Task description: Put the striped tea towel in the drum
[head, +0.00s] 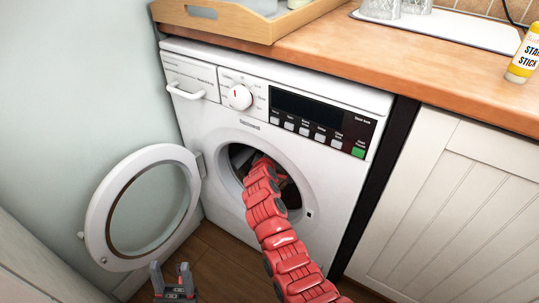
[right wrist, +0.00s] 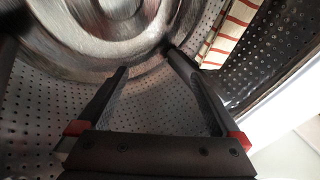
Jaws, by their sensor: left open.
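The drum (right wrist: 130,105) is a perforated metal tub inside the white washing machine (head: 335,185), whose round door stands open. My right arm reaches through the door opening. In the right wrist view my right gripper (right wrist: 145,60) is inside the drum, fingers apart, with nothing between them. The striped tea towel (right wrist: 230,30), cream with red stripes, shows at the top right of that view against the drum wall, apart from the fingers; part of it is out of frame. In the head view my arm hides it. My left gripper (head: 170,272) is open and empty, low, below the door.
The open door (head: 97,215) swings out to the left of the opening. A wooden counter (head: 430,75) runs above the machine, with a wooden tray (head: 240,22), glasses on a white mat, and a yellow-labelled bottle (head: 524,58). A white cabinet stands to the right.

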